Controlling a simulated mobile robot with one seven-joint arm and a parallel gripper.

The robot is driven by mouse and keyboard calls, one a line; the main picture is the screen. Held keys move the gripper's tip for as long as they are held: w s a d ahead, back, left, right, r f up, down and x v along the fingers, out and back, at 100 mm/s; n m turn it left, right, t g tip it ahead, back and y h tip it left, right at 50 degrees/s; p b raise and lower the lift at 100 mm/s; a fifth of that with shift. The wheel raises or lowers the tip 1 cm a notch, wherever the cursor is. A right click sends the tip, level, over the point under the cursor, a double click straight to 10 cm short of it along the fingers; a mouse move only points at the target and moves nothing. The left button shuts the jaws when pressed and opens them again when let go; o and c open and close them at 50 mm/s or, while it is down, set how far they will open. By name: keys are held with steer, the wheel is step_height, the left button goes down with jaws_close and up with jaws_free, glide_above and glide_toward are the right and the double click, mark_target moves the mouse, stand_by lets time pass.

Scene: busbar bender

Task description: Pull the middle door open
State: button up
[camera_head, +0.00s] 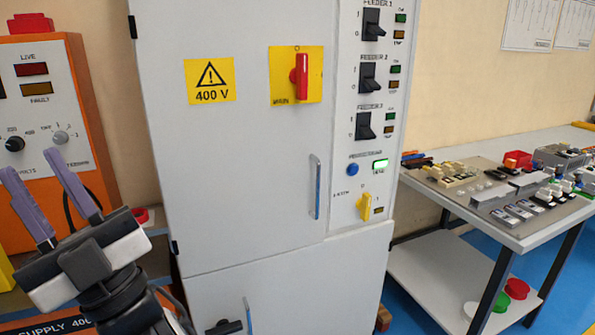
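A tall light grey cabinet fills the centre. Its large door (240,150) carries a yellow 400 V sign (209,81) and a red rotary switch (300,76) on a yellow plate. A vertical bar handle (316,187) is near this door's lower right edge, and hinges show on its left side. The door looks closed. A lower door (300,280) below it has its own handle (248,315), partly cut off by the frame; it looks closed too. I cannot tell whether another door lies above. My gripper (31,165) is open and empty at the lower left, away from both handles.
A narrow control panel (375,150) with feeder switches is right of the large door. An orange supply unit (85,110) stands at the left, behind my gripper. A workbench (520,230) with electrical parts stands at the right; blue floor (405,300) shows between it and the cabinet.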

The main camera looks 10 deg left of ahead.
steer(key=w+d+f+m+t+h, duration=0.1)
steer(key=w+f+m+t+h, duration=0.3)
steer(key=w+m+t+h, duration=0.7)
steer(key=m+t+h+b, duration=0.1)
steer(key=m+t+h, duration=0.3)
steer(key=m+h, duration=0.65)
glide_toward(318, 186)
steer(key=w+a+p, duration=0.1)
steer(key=w, duration=0.2)
steer(key=w+a+n+h+p, duration=0.1)
steer(key=w+a, duration=0.1)
steer(key=w, duration=0.1)
steer(key=w+a+r+n+h+p, duration=0.1)
steer(key=w+a, duration=0.1)
steer(key=w, duration=0.1)
steer(key=shift+a+r, duration=0.15)
steer(key=shift+c, duration=0.4)
jaws_close()
